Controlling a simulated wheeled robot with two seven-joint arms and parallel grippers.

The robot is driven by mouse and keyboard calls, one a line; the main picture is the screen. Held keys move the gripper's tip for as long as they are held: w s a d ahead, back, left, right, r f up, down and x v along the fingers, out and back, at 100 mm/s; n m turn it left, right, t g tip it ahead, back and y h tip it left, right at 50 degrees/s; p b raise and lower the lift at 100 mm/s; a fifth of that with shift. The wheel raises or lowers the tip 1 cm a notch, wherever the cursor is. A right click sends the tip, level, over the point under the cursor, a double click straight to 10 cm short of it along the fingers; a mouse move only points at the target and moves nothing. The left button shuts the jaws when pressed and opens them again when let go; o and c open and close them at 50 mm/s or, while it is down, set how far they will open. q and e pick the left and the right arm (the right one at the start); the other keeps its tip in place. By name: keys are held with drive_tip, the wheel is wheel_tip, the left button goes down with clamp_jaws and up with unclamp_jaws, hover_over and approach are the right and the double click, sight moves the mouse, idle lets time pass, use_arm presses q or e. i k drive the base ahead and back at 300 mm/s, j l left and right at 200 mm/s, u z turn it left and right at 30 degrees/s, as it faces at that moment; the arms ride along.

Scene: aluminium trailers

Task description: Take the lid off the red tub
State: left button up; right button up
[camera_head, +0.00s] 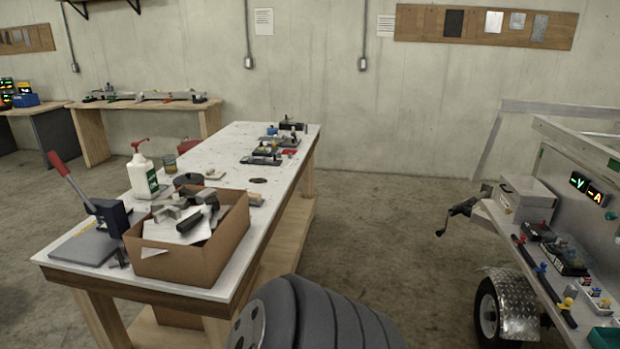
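A low, round, dark reddish tub (188,180) stands on the long white-topped workbench (222,150), behind the cardboard box and right of the pump bottle. It is small and partly hidden, so I cannot tell whether its lid is on. A flat dark disc (258,181) lies on the bench to its right; I cannot tell what it is. Neither of my grippers is in view.
An open cardboard box (188,262) of metal offcuts fills the bench's near end. A red-handled lever press (108,225) and a white pump bottle (142,172) stand left. A trailer (560,205) stands right. Open floor (400,225) lies between.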

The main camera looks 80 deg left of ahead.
sight(187, 178)
drive_tip(key=u, duration=0.45)
drive_tip(key=j+u, duration=0.1)
drive_tip(key=u, duration=0.75)
drive_tip(key=j+u, duration=0.1)
drive_tip(key=u, duration=1.25)
drive_tip(key=i+u, duration=0.1)
drive_tip(key=u, duration=0.75)
drive_tip(key=i+j+z, duration=0.1)
drive_tip(key=z, duration=0.25)
drive_tip(key=j+z, duration=0.35)
drive_tip(key=i+j+z, duration=0.1)
drive_tip(key=z, duration=0.2)
drive_tip(key=j+z, duration=0.25)
drive_tip(key=j, duration=1.3)
drive_tip(key=j+z, duration=0.2)
drive_tip(key=j, duration=1.3)
